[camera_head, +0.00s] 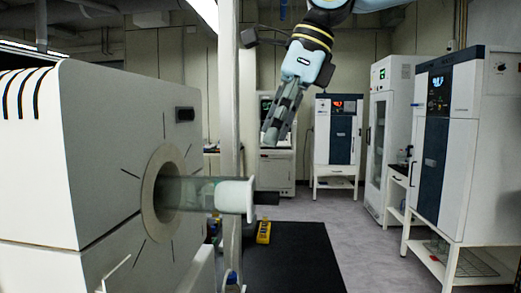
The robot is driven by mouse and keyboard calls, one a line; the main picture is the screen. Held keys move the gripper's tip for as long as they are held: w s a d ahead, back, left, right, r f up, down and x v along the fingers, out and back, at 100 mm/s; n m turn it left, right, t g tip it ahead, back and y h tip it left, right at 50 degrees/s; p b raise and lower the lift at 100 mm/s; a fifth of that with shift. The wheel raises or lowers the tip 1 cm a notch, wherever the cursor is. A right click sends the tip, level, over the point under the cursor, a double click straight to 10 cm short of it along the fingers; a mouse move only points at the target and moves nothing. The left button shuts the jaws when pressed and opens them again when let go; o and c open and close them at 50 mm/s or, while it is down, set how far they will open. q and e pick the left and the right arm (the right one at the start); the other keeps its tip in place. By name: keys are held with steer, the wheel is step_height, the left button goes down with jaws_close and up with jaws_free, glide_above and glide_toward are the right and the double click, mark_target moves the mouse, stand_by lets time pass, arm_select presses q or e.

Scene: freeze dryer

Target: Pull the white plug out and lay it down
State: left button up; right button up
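The white plug (235,197) sits at the right end of a clear horizontal tube (190,193). A short black stub (266,198) points right from the plug. The tube comes out of a round beige ring (151,195) in the side of a large white machine (105,130). My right gripper (271,138) comes down from the top right, with its fingers pointing down. It is above the black stub, apart from the plug, and nothing shows in it. Its finger gap is too unclear to judge. My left gripper is not in view.
A pale upright post (229,80) stands behind the plug. A dark mat (293,260) covers the floor at the lower middle, with a small yellow object (264,232) at its far end. White cabinets (338,130) stand at the back and right. Open floor lies between.

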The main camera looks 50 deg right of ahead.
mark_target(253, 179)
steer(key=x, duration=0.9)
steer(key=shift+w+f, duration=0.1)
steer(key=shift+w, duration=0.05)
steer(key=c, duration=1.1)
steer(key=o, duration=1.1)
steer(key=shift+c, duration=0.2)
